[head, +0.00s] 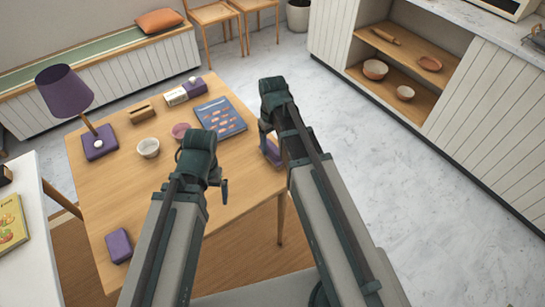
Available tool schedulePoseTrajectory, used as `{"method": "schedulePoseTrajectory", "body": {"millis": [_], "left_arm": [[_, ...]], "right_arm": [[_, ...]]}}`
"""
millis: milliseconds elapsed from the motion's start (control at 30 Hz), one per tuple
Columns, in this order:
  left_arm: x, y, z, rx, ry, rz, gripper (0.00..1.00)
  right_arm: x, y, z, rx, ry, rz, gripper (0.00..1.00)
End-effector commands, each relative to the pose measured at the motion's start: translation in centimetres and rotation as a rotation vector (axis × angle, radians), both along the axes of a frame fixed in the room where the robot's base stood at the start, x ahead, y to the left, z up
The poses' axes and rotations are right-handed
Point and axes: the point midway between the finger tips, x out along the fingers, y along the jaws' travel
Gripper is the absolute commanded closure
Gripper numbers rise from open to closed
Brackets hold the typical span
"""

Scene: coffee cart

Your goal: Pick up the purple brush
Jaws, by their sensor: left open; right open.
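I cannot clearly make out a brush shape. A purple block-like thing (118,245) lies at the near left corner of the wooden table (150,205). Another purple thing (270,152) shows at the table's right edge, partly hidden by my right arm. Which of them is the brush, I cannot tell. My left gripper (222,188) is over the middle of the table, open, its jaws mostly hidden by my arm. My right gripper (264,128) is over the table's right edge, near the second purple thing, open, also largely hidden.
On the table stand a purple lamp (65,90), a white bowl (148,148), a pink bowl (181,131), a blue book (220,118), a wooden block (142,114) and small boxes (177,97). A shelf unit (410,65) stands right. The table's left front is mostly clear.

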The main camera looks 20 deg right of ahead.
Motion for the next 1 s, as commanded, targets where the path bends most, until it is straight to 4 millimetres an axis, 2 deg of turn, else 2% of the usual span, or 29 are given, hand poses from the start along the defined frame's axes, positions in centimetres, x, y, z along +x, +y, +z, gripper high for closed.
{"method": "schedulePoseTrajectory", "body": {"millis": [33,133,433,800,1000], "left_arm": [[0.0,0.0,-1.37,0.0,0.0,0.0,0.0],[0.0,0.0,-2.18,0.0,0.0,0.0,0.0],[0.0,0.0,-2.12,0.0,0.0,0.0,0.0],[0.0,0.0,-2.12,0.0,0.0,0.0,0.0],[0.0,0.0,-2.12,0.0,0.0,0.0,0.0]], "right_arm": [[0.0,-0.01,-1.37,0.0,0.0,0.0,0.3],[0.0,-0.01,-2.19,0.0,0.0,0.0,0.3],[-0.01,0.0,-2.12,0.0,0.0,0.0,0.32],[-0.01,0.0,-2.12,0.0,0.0,0.0,0.98],[-0.01,-0.01,-2.13,0.0,0.0,0.0,1.0]]}}
